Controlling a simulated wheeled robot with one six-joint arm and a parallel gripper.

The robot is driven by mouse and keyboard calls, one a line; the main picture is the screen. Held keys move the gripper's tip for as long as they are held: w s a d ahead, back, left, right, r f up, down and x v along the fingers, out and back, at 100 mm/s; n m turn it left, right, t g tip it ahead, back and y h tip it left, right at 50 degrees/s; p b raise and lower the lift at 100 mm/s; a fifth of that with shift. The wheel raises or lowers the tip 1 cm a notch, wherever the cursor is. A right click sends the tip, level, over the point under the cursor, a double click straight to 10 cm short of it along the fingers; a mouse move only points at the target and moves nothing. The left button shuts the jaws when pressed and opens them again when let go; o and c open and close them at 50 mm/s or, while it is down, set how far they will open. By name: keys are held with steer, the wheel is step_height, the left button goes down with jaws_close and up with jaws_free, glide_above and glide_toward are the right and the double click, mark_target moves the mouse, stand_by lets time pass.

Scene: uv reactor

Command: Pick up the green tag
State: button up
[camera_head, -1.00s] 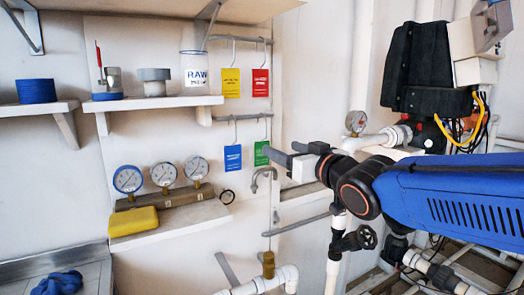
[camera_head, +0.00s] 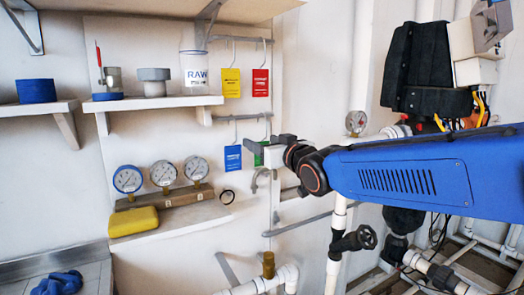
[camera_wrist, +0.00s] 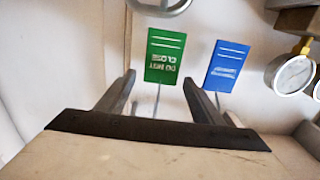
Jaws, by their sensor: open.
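The green tag (camera_wrist: 165,56) hangs by a thin wire in the wrist view, upside down there, ahead of my gripper (camera_wrist: 158,88) and between the lines of its two fingers. The fingers are open with nothing between them. Whether the tag is within finger reach is hard to tell. In the head view, the green tag (camera_head: 259,159) is mostly hidden behind my gripper (camera_head: 252,145), which is at the tag's height. A blue tag (camera_head: 233,158) hangs just left of it; in the wrist view the blue tag (camera_wrist: 227,65) is right of the green tag.
A yellow tag (camera_head: 231,83) and a red tag (camera_head: 261,83) hang on the upper rail. Gauges (camera_head: 164,174) stand on a lower shelf at left.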

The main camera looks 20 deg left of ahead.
steer(key=shift+w+a, duration=0.4)
steer(key=c, duration=1.1)
steer(key=shift+r, duration=0.1)
